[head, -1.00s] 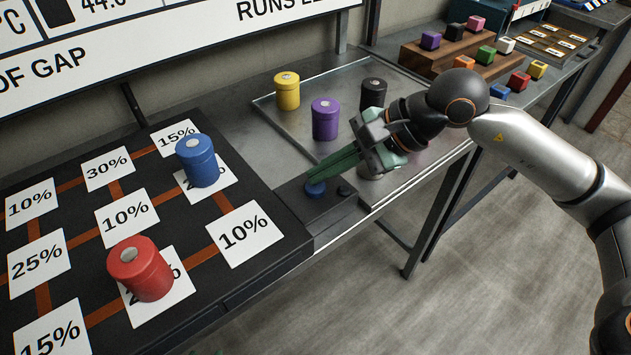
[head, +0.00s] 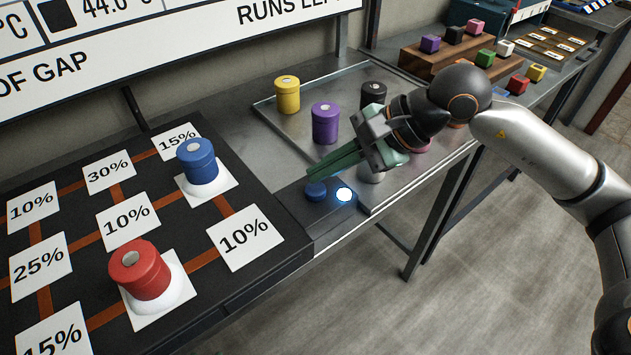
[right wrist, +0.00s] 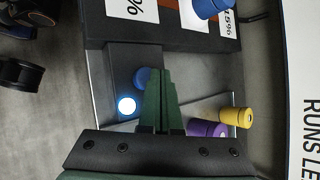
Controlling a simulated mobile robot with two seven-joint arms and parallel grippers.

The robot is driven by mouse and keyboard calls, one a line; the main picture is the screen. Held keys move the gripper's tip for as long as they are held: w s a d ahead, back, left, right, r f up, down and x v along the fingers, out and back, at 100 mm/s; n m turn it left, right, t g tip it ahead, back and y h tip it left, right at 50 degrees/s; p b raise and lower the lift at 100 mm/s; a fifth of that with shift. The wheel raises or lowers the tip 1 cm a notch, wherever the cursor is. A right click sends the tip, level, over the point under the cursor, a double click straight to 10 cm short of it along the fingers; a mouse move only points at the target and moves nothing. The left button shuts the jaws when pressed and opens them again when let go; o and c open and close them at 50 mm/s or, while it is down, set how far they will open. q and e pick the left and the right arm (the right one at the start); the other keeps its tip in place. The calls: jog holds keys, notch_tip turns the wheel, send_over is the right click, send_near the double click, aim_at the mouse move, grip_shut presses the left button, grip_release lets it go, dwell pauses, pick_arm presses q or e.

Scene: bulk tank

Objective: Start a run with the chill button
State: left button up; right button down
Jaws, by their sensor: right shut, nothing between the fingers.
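The blue chill button (head: 316,190) sits on a dark panel at the right end of the black board. A small round lamp (head: 344,195) beside it glows bright white-blue. My right gripper (head: 312,173) has its green fingers shut and empty, with the tips just above the button. In the right wrist view the shut fingers (right wrist: 160,72) partly cover the button (right wrist: 142,78), and the lit lamp (right wrist: 126,105) shows beside it. I cannot tell if the tips touch the button. My left gripper is not in view.
A blue canister (head: 198,162) and a red canister (head: 140,270) stand on percentage cards on the board, with white material around their bases. Yellow (head: 287,95), purple (head: 325,123) and black (head: 373,94) canisters stand on the tray. Small coloured blocks lie farther back right.

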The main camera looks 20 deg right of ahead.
aim_at(324, 188)
jog(key=shift+r, duration=0.15)
jog(key=shift+r+p, duration=1.6)
jog(key=shift+r, duration=0.95)
